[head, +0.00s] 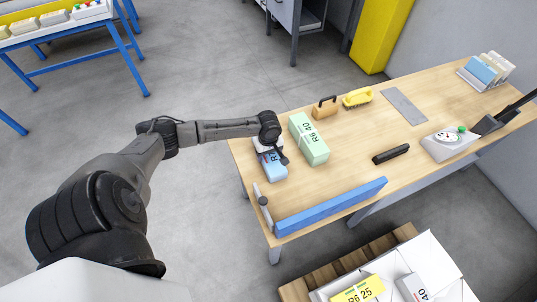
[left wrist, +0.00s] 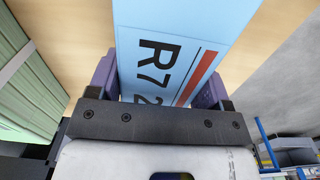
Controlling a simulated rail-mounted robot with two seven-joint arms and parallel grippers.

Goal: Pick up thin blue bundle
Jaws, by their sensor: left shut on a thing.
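The thin blue bundle (head: 272,167) lies at the left end of the wooden table, beside a green bundle marked R6 40 (head: 309,139). My left gripper (head: 268,150) is over its far end. In the left wrist view the blue bundle (left wrist: 170,50) shows the print "R7 2" and a red stripe. The purple fingers of my left gripper (left wrist: 160,88) stand on both sides of it and are shut on it. I cannot tell whether the bundle is clear of the table. My right gripper is not in view.
The wooden table (head: 345,165) has a long blue rail (head: 332,207) along its front edge. A wooden block with a handle (head: 325,107), a yellow brush (head: 357,98), a black object (head: 391,154) and a scale (head: 450,142) stand further right. White boxes on a pallet (head: 295,290) stand below the front edge.

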